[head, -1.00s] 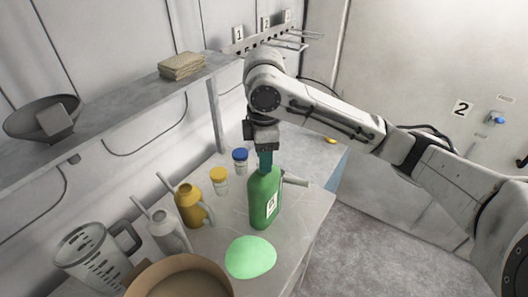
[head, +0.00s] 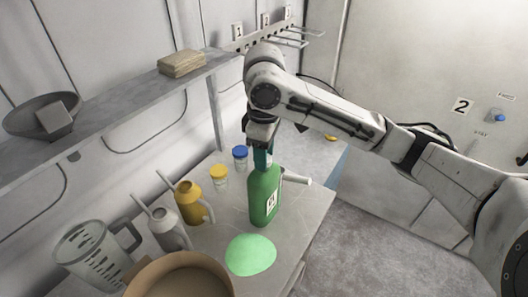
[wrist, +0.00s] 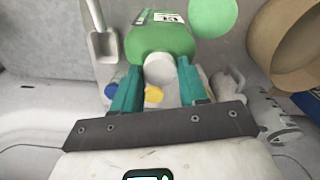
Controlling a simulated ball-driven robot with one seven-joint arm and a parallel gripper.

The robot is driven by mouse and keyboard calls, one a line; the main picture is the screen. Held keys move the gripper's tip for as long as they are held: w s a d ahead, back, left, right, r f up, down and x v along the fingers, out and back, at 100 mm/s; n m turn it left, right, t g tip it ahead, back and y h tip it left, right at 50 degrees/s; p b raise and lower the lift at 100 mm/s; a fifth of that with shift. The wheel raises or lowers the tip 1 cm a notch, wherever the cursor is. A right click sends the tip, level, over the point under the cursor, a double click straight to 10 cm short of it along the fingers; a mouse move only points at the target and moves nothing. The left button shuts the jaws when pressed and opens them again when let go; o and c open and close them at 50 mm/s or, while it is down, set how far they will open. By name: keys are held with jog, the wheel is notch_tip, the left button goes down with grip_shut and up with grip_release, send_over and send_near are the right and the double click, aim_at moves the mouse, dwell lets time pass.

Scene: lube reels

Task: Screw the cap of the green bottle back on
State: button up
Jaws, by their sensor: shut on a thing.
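The green bottle (head: 264,198) stands upright on the grey bench, its white label facing front right. My gripper (head: 263,158) points down over its top with its teal fingers. In the wrist view, my gripper (wrist: 157,72) has its fingers on either side of a pale round cap (wrist: 158,70), shut on it. The cap lies at the mouth end of the green bottle (wrist: 160,38). The fingers hide the cap in the head view, and I cannot tell how far it sits on the thread.
A pale green disc (head: 250,255) lies in front of the bottle, and a scoop (head: 296,179) lies behind it. Yellow-capped (head: 218,177) and blue-capped (head: 240,158) jars, a yellow can (head: 190,202) and a grey can (head: 168,230) stand left. A brown bowl (head: 180,270) is nearest.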

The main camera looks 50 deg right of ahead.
jog(key=m, duration=0.4)
jog(key=shift+m, duration=0.6)
jog(key=m, duration=0.4)
jog(key=shift+m, duration=0.6)
jog(key=m, duration=0.3)
jog(key=shift+f+m, duration=0.1)
jog(key=shift+m, duration=1)
